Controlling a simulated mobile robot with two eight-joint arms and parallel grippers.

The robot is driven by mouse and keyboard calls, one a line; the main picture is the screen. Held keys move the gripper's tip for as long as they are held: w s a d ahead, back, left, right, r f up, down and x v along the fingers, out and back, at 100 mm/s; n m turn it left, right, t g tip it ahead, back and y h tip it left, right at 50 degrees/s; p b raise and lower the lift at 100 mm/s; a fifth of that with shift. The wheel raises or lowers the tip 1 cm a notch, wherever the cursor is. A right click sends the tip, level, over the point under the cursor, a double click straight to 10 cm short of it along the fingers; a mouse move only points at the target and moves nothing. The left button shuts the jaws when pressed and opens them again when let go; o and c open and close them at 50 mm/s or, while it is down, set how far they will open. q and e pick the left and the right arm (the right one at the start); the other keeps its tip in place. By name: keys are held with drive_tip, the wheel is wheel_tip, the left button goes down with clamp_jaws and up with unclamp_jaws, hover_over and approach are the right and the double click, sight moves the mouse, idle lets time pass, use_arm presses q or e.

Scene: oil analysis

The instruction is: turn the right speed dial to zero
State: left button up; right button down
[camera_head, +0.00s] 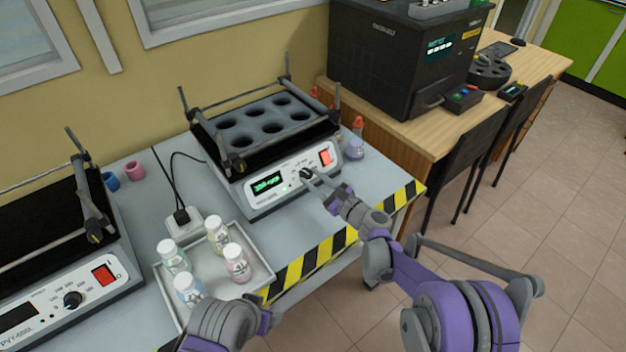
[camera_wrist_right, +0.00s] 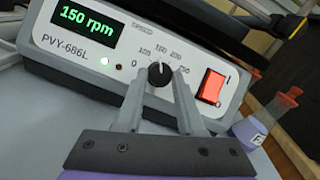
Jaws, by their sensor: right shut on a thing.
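The right shaker (camera_head: 250,198) stands on the grey bench with its display lit green. Its speed dial (camera_wrist_right: 159,74) is a black knob with a white mark pointing up, about at 150 on the scale. The display (camera_wrist_right: 87,18) reads 150 rpm. My right gripper (camera_head: 309,177) reaches the front panel, its two fingers on either side of the dial and shut on it; it also shows in the right wrist view (camera_wrist_right: 157,82). Part of my left arm shows at the bottom of the head view, but I cannot make out its gripper.
A red switch (camera_wrist_right: 211,86) sits right of the dial. A white tray (camera_head: 262,270) with several bottles stands left of my right arm. Another shaker (camera_head: 72,318) is at the far left. A small bottle (camera_head: 355,149) stands right of the right shaker.

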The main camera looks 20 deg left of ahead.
drive_tip(key=n+g, duration=0.1)
drive_tip(key=n, duration=0.2)
drive_tip(key=shift+w+d+n+g+y, duration=0.2)
drive_tip(key=shift+n+g+y, duration=0.1)
drive_tip(key=shift+g, duration=0.1)
drive_tip(key=n+g, duration=0.1)
drive_tip(key=n, duration=0.1)
drive_tip(key=n+g, duration=0.1)
drive_tip(key=n, duration=0.1)
drive_tip(key=shift+w+r+n+g, duration=0.15)
drive_tip(key=shift+n+g, duration=0.15)
drive_tip(key=n+g, duration=0.1)
drive_tip(key=n, duration=0.1)
drive_tip(key=n+g+p, duration=0.1)
drive_tip(key=n, duration=0.1)
drive_tip(key=n+h, duration=0.1)
drive_tip(key=n, duration=0.2)
drive_tip(key=shift+w+r+g, duration=0.2)
drive_tip(key=shift+r+g, duration=0.05)
drive_tip(key=shift+g, duration=0.15)
drive_tip(key=c, duration=0.5)
unclamp_jaws()
drive_tip(key=v, duration=1)
drive_tip(key=shift+d+r+p, duration=0.3)
drive_tip(key=shift+p, duration=0.05)
